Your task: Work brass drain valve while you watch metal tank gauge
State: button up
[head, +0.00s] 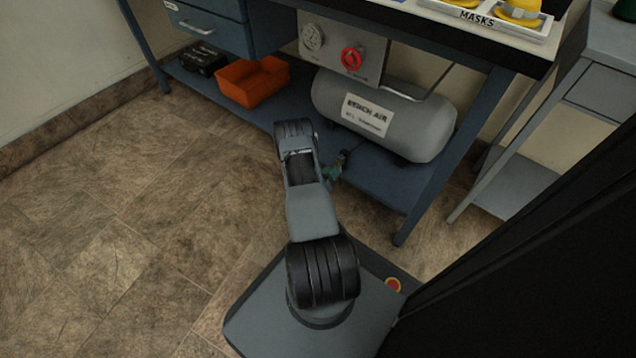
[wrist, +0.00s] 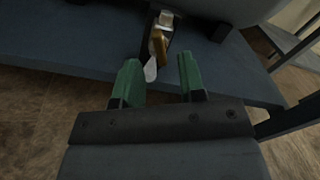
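The brass drain valve (wrist: 157,45) shows in the wrist view, low by the tank, with a pale lever (wrist: 150,70) hanging toward me. My gripper (wrist: 159,68) is open, its green fingers apart on either side of the lever's end. I cannot tell whether a finger touches it. In the head view my gripper (head: 335,170) is small and partly hidden behind my arm, beside the grey tank (head: 425,118). A round gauge (head: 312,38) sits on the grey panel above the tank. Its reading is too small to make out.
A red knob (head: 352,58) is on the same panel. The tank rests on the blue bench's lower shelf (head: 385,182), with an orange bin (head: 252,82) and a black item (head: 201,58) to its left. A bench leg (head: 447,155) stands at right. The floor at left is clear.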

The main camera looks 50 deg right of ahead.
jog(key=a+p, duration=0.3)
jog(key=a, duration=0.8)
